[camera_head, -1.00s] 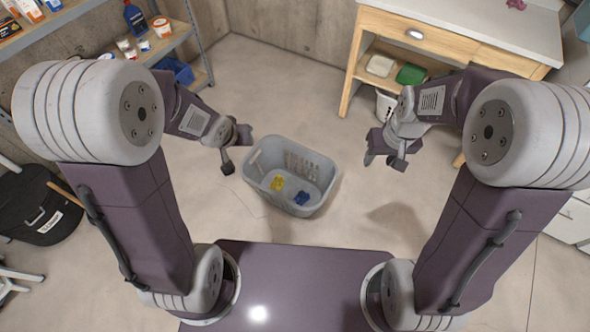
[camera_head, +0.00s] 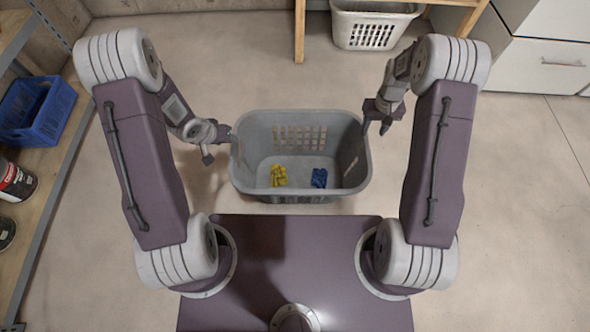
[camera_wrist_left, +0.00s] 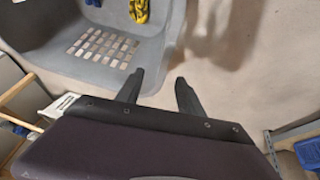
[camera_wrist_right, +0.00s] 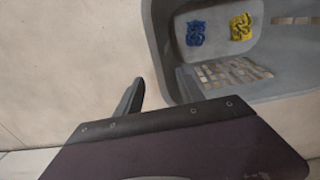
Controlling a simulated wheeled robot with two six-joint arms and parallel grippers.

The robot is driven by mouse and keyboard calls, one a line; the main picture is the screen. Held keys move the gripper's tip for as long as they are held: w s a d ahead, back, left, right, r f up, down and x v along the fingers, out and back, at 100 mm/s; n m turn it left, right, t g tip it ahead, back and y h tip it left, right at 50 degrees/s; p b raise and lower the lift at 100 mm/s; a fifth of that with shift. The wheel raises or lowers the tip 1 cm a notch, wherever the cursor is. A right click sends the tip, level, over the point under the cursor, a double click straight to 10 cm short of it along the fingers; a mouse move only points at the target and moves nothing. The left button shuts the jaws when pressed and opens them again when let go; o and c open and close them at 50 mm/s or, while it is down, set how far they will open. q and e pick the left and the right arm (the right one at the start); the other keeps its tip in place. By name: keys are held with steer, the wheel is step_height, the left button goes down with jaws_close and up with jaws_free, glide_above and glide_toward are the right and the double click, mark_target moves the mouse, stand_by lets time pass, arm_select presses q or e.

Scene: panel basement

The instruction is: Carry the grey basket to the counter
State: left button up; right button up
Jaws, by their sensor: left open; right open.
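The grey basket (camera_head: 250,177) stands upright on the floor in front of my base, with a yellow cloth-like item (camera_head: 279,176) and a blue one (camera_head: 319,178) inside. My left gripper (camera_head: 222,143) is open at the basket's left rim. In the left wrist view its fingers (camera_wrist_left: 160,88) appear on either side of the basket's edge. My right gripper (camera_head: 375,122) is open at the right rim. In the right wrist view its fingers (camera_wrist_right: 160,85) also appear to straddle the edge. I cannot tell whether any finger touches the basket.
A wooden bench leg (camera_head: 299,32) shows at the top; the bench's worktop is mostly out of view. A white basket (camera_head: 370,27) stands beneath it. White cabinets (camera_head: 543,65) are at the upper right. A shelf with a blue crate (camera_head: 38,108) is at left. Floor right is clear.

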mark_target(232, 149)
arm_select(q)
steer(key=f, duration=0.1)
steer(key=f+b, duration=0.1)
steer(key=f, duration=0.1)
steer(key=shift+s+f, duration=0.1)
steer(key=shift+s, duration=0.2)
arm_select(e)
steer(key=f, duration=0.3)
steer(key=shift+s+d+f, duration=0.2)
steer(key=shift+s+f, duration=0.1)
arm_select(q)
steer(key=shift+a+f+b, duration=0.15)
steer(key=shift+f+b, duration=0.15)
arm_select(e)
steer(key=shift+d+f, duration=0.1)
steer(key=shift+f, duration=0.15)
arm_select(q)
steer(key=shift+r, duration=0.2)
arm_select(e)
steer(key=shift+r, duration=0.2)
arm_select(q)
steer(key=x, duration=0.9)
steer(key=shift+s+f, duration=0.1)
steer(key=shift+f, duration=0.05)
arm_select(e)
step_height(232, 149, down, 9)
steer(key=shift+f, duration=0.1)
